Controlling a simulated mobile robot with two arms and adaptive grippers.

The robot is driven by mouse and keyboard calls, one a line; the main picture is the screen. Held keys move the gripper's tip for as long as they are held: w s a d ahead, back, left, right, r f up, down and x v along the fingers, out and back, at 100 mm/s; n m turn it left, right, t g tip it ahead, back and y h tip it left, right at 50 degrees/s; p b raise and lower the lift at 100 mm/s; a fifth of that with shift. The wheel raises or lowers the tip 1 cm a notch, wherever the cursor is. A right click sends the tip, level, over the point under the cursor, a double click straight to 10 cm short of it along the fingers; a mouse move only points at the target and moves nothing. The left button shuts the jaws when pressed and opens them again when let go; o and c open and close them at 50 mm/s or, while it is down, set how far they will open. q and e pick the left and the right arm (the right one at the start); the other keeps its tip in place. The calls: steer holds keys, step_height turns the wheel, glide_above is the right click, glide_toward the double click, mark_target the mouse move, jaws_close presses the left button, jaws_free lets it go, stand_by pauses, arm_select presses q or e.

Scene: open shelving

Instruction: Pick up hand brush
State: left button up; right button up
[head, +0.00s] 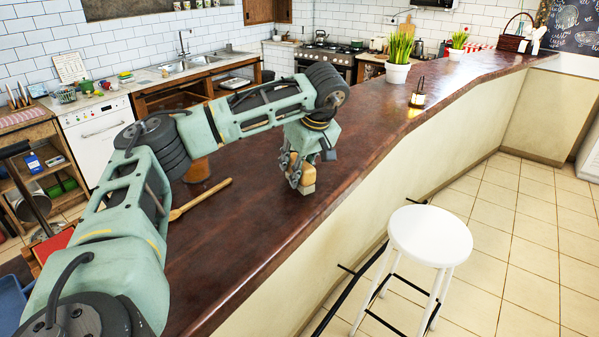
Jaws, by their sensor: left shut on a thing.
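The hand brush (308,188) shows as a small tan, wooden-looking piece at the lower end of my left gripper (301,179). The left gripper points down over the dark brown counter (340,140) and is shut on the brush. The fingers hide much of the brush, and I cannot tell whether its lower end touches the counter. My right gripper is not in view.
A wooden spoon (201,198) lies on the counter to the left, near an amber-brown container (197,171) partly behind my arm. A lantern (417,96) and a potted plant (397,73) stand farther along. A white stool (430,234) stands beside the counter.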

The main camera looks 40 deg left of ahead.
arm_select(q)
steer(key=shift+r, duration=0.15)
steer(key=shift+r+b, duration=0.25)
steer(key=shift+b, duration=0.05)
steer(key=r, duration=0.1)
steer(key=r+b, duration=0.2)
steer(key=shift+w+d+r, duration=0.2)
steer(key=shift+w+d, duration=0.05)
steer(key=shift+d, duration=0.1)
steer(key=w+d+r, duration=0.4)
steer(key=d+r, duration=0.2)
steer(key=d, duration=0.4)
steer(key=shift+w+r+b, duration=0.2)
steer(key=shift+r+b, duration=0.15)
steer(key=shift+b, duration=0.05)
